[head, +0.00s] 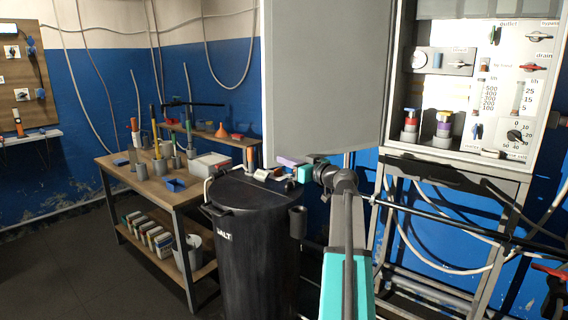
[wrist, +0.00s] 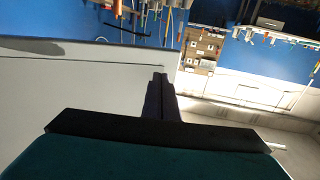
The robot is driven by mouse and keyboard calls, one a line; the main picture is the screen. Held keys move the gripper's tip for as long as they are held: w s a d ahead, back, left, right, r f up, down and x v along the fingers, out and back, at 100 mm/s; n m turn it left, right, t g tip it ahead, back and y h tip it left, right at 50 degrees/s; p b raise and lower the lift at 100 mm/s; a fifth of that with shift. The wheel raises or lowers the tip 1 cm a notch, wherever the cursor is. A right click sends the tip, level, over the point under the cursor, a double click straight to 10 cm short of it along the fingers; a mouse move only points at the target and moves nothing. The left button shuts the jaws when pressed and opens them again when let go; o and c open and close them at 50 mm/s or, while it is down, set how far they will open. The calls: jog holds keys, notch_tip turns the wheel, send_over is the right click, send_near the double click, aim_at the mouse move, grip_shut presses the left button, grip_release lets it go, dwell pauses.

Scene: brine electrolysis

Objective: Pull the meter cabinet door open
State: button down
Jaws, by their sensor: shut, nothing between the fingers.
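The meter cabinet (head: 518,72) stands open at the right of the head view, with its valves, dials and scales in plain sight. Its grey door (head: 325,75) is swung out to the left, away from the panel. In the wrist view the flat grey door (wrist: 75,105) fills the left side. My gripper (wrist: 159,80) is shut and empty, with its fingertips near the door's edge there; I cannot tell whether they touch it. In the head view my wrist is just below the door's lower edge, and the fingers are hard to make out. The door's handle is not visible.
A black salt barrel (head: 255,250) stands below the door, close to my wrist. A wooden workbench (head: 135,178) with tools is at the left. The cabinet's metal stand (head: 503,225) and loose hoses are at the right. The floor (head: 90,270) at the front left is clear.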

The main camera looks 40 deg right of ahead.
jog(key=s+a+b, duration=0.2)
jog(key=s, duration=1)
jog(key=shift+s+a+b, duration=0.15)
jog(key=shift+a+b, duration=0.2)
